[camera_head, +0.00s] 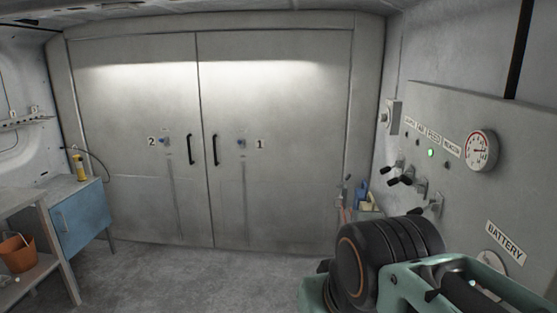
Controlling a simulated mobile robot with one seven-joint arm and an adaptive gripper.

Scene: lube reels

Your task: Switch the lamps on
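The grey control panel (465,120) is on the right wall. It has a row of small labels, and the leftmost label (411,123) seems to read LAMPS, though it is tiny. Below the labels a green indicator (431,153) is lit. Several levers with black handles (400,181) stick out beneath. I cannot tell which lever belongs to which label. Bright light falls across the top of the double doors; the lamps themselves are not clearly visible. My arm, mint green and black, fills the bottom right. My gripper is not visible.
A round gauge (481,150) and a BATTERY label (505,242) are on the panel. A small grey box (391,117) is left of it. Closed double doors (130,110) stand ahead. A blue cabinet (80,217) and orange bucket (17,254) are left. The middle floor is clear.

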